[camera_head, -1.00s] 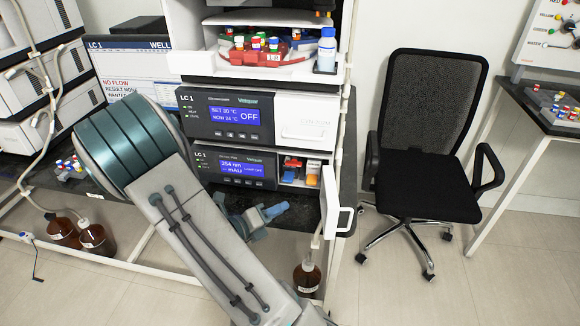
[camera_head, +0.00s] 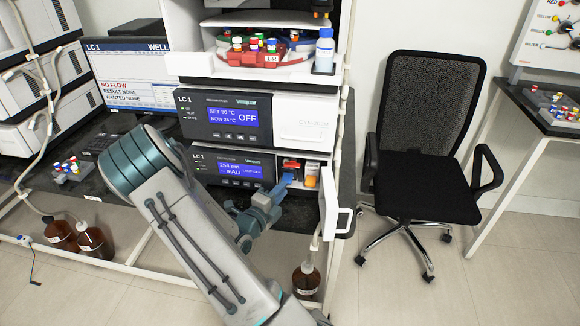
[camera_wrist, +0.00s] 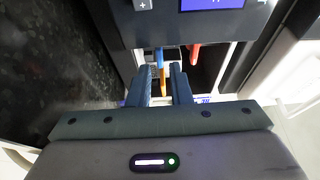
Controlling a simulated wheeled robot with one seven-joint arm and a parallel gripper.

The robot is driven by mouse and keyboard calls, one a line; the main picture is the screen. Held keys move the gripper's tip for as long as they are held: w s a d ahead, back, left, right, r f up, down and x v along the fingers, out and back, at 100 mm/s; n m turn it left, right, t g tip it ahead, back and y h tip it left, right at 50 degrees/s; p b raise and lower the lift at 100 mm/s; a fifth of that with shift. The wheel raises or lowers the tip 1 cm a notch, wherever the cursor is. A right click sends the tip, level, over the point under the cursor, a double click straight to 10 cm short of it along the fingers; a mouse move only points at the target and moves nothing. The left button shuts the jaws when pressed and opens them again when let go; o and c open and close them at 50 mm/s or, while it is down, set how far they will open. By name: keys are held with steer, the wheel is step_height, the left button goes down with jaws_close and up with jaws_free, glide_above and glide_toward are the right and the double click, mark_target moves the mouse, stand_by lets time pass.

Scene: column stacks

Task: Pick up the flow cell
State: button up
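The detector's small compartment (camera_head: 299,185) is open at the right of the lower LC 1 unit. Inside are a red part (camera_head: 291,165) and an orange item with a white top (camera_head: 311,175). I cannot tell for sure which part is the flow cell. My gripper (camera_head: 286,183) is at the compartment opening, hiding part of the inside. In the wrist view my gripper (camera_wrist: 159,79) is open, its two fingers apart. A narrow orange and blue part (camera_wrist: 161,70) shows in the gap between the fingertips, and a red part (camera_wrist: 195,54) is to the right of them.
The compartment's white door (camera_head: 333,205) stands swung open at the right, close to my arm. The upper LC 1 unit (camera_head: 240,118) and a shelf with vials and a bottle (camera_head: 324,52) are above. A black chair (camera_head: 425,190) stands to the right.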

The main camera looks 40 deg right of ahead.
mark_target(289, 181)
steer(key=x, duration=0.5)
steer(key=shift+w, duration=0.1)
steer(key=shift+c, duration=0.4)
jaws_close()
steer(key=shift+r, duration=0.15)
